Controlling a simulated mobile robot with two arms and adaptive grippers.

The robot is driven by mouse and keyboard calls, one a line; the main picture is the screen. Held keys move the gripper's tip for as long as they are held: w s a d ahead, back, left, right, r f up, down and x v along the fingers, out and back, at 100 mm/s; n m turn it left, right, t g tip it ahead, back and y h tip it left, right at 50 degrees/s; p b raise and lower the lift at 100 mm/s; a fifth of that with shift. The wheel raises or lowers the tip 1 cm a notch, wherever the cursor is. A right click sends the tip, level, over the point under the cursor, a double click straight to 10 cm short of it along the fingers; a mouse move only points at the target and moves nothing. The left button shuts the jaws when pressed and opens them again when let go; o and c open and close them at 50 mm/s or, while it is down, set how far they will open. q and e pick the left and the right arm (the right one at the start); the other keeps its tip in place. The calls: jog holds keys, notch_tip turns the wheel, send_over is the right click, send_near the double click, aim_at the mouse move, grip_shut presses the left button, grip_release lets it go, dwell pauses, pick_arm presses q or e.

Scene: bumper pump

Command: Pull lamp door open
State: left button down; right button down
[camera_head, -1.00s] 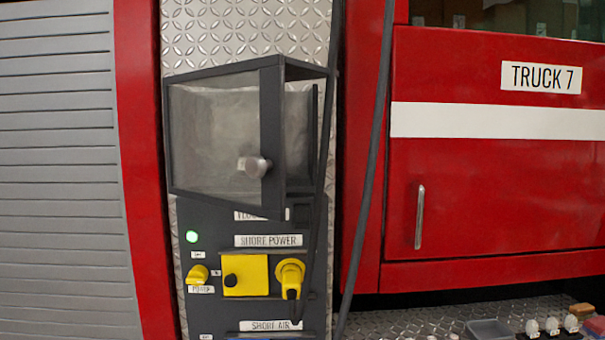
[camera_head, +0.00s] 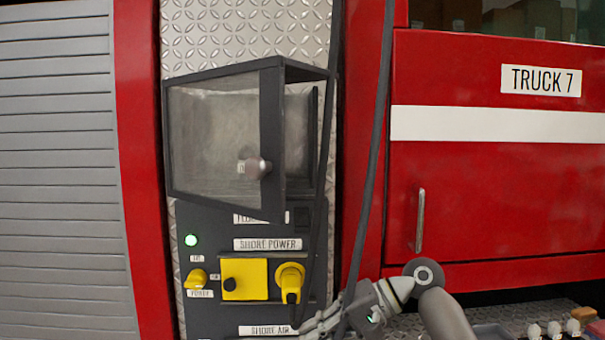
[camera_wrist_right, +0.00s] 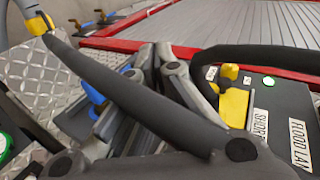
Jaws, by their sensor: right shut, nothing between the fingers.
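The lamp door (camera_head: 215,135) is a dark-framed clear panel with a round knob (camera_head: 256,168), high on the panel in the head view. It stands partly open, its right edge swung out from the lamp box (camera_head: 308,72). My right gripper (camera_head: 304,328) is at the bottom of the head view, below and right of the door and not touching it. It is shut and empty beside the hanging cables. In the right wrist view its fingers (camera_wrist_right: 152,62) are together, with a dark cable crossing in front. My left gripper is out of view.
Dark cables (camera_head: 368,165) hang right of the lamp box and pass by my right gripper. Below the door is a dark panel with a yellow cover (camera_head: 245,279), yellow plug (camera_head: 290,278) and yellow switch (camera_head: 196,278). Small items (camera_head: 553,329) lie at lower right.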

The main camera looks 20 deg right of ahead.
jog(key=s+d+r+y, duration=0.2)
jog(key=d+r, duration=0.1)
jog(key=r, duration=0.7)
jog(key=s+d+r+g+y, duration=0.1)
jog(key=s+d+r+y, duration=0.15)
jog(key=r, duration=0.85)
jog(key=s+d+r+y, duration=0.2)
jog(key=d+r, duration=0.1)
jog(key=r, duration=0.7)
jog(key=a+p, duration=0.4)
jog(key=a, duration=0.9)
jog(key=shift+s+n, duration=0.3)
jog(key=shift+s, duration=0.1)
jog(key=shift+w+f, duration=0.1)
jog(key=shift+f, duration=0.05)
